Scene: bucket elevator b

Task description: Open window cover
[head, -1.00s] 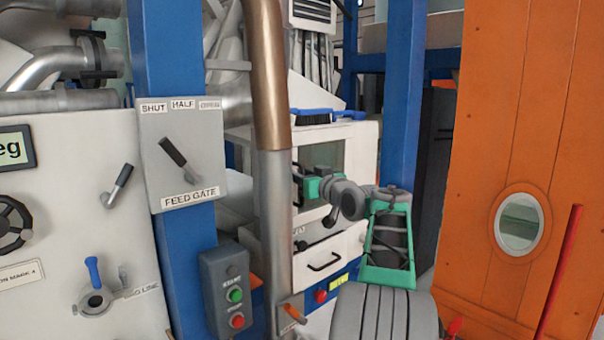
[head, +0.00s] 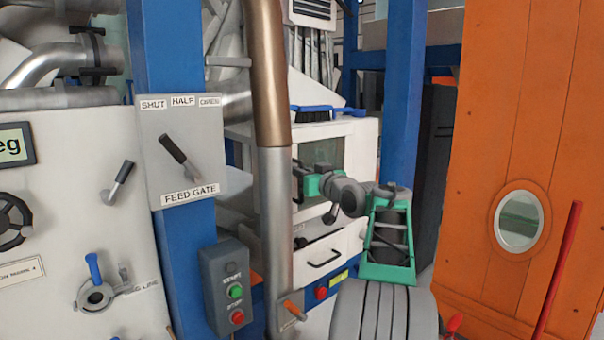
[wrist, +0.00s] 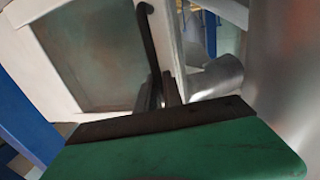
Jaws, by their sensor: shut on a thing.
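The window cover is a pale-framed pane of greenish glass (head: 322,152) on the front of a white cabinet, partly behind a vertical pipe in the head view. In the wrist view its glass (wrist: 95,45) fills the upper left, with a dark bar handle (wrist: 148,45) along its right edge. My gripper (head: 299,180), green with dark fingers, is at the pane's lower left in the head view. My gripper (wrist: 170,93) is shut on the lower end of the handle. The pipe and my arm hide part of the grip, and whether the cover stands ajar is unclear.
The brown-and-grey pipe (head: 270,110) stands close to the left of my gripper. A blue post (head: 400,95) rises right of the cabinet. A drawer with a dark handle (head: 324,258) lies below. A blue-handled brush (head: 318,113) rests on top.

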